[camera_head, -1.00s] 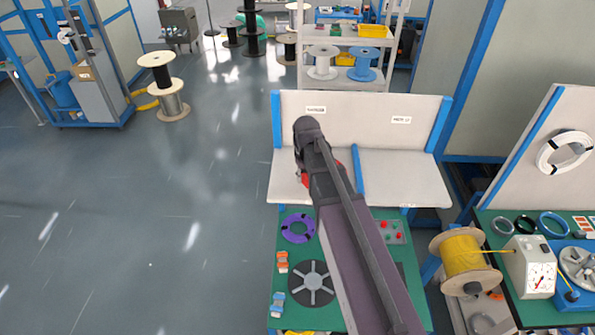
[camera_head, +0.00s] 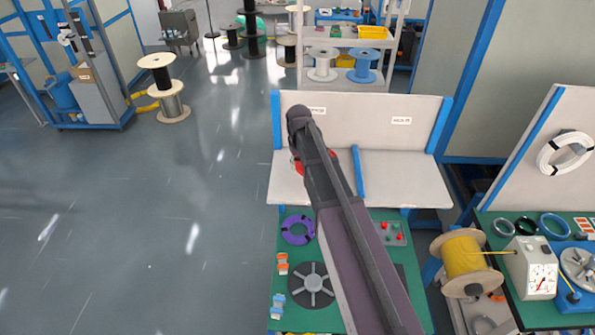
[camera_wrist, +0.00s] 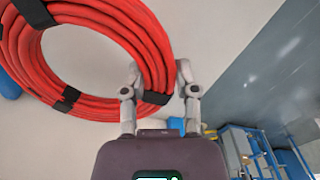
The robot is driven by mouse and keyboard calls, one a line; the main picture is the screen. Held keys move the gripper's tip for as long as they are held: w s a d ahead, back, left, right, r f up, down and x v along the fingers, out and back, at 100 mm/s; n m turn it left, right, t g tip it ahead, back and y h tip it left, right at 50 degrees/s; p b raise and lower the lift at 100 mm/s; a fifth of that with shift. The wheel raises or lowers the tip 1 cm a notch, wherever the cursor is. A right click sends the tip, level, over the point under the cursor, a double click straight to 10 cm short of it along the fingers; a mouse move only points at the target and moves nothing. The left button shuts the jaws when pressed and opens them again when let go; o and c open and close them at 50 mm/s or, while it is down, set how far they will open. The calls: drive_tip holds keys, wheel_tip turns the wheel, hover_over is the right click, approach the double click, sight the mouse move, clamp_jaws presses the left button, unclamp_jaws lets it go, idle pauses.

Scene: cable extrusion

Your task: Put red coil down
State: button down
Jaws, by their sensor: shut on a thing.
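The red coil (camera_wrist: 100,20) with black bands fills the upper left of the wrist view. My gripper (camera_wrist: 158,82) is shut on the coil's side, one finger on each side of the strand near a black band. In the head view, only slivers of the red coil (camera_head: 298,168) show beside my arm, over the left section of the white shelf (camera_head: 285,190); my arm hides most of it. I cannot tell whether the coil touches the shelf surface.
A blue divider (camera_head: 357,172) splits the shelf, and a labelled back panel (camera_head: 350,118) stands behind it. The right section (camera_head: 405,180) is empty. In front, a green table holds a purple coil (camera_head: 298,229) and a grey wheel (camera_head: 311,285).

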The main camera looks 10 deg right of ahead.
sight(298, 176)
drive_tip(key=shift+w+f+b, duration=0.15)
drive_tip(key=shift+f+b, duration=0.75)
drive_tip(key=shift+w+f+b, duration=0.1)
drive_tip(key=shift+f+b, duration=0.8)
drive_tip(key=shift+c, duration=1.9)
unclamp_jaws()
drive_tip(key=shift+r, duration=0.2)
wheel_tip(298, 176, up, 7)
drive_tip(key=p, duration=0.7)
drive_tip(key=shift+r+p, duration=0.1)
drive_tip(key=shift+p, duration=0.2)
drive_tip(key=shift+s, duration=0.1)
